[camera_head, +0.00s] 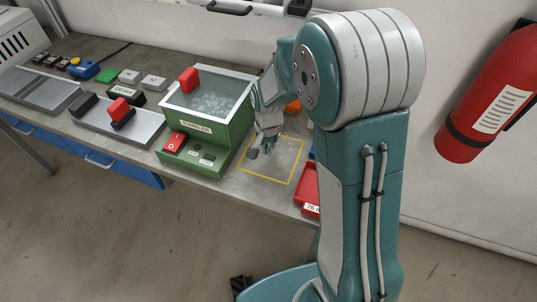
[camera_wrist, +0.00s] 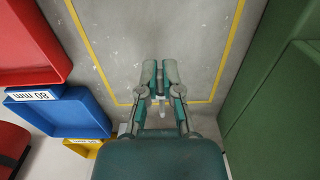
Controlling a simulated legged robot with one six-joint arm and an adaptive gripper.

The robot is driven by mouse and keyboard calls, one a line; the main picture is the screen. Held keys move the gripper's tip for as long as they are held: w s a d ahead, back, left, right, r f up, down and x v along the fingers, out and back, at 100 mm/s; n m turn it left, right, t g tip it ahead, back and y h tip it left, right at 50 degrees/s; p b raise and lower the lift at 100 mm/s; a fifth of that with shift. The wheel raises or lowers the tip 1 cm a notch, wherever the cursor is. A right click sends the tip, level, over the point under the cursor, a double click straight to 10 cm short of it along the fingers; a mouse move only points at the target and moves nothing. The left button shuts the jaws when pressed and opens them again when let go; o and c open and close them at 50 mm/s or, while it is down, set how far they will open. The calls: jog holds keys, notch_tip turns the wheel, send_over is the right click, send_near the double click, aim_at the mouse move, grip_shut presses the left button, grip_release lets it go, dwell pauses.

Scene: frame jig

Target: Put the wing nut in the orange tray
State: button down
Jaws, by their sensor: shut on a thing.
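My gripper (camera_head: 262,150) is low over the yellow-outlined area of the bench, beside the green tumbler machine. In the wrist view my gripper (camera_wrist: 160,72) has its fingers close together. A small pale grey piece (camera_wrist: 158,99) shows between the fingers, which I take to be the wing nut; most of it is hidden by them. An orange patch (camera_head: 293,106), apparently part of the orange tray, shows behind my arm in the head view. The rest is hidden by the arm, and no orange tray shows in the wrist view.
The green machine (camera_head: 228,140) with a red block on its lid stands left of my gripper. A red tray (camera_wrist: 35,48), a blue tray (camera_wrist: 62,116) labelled 80 mm and a yellow tray (camera_wrist: 84,147) lie at the other side. The outlined area (camera_head: 275,165) looks clear.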

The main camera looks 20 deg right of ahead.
aim_at(268, 160)
jog(key=shift+f, duration=1.4)
jog(key=shift+f, duration=0.15)
jog(key=c, duration=0.8)
grip_release()
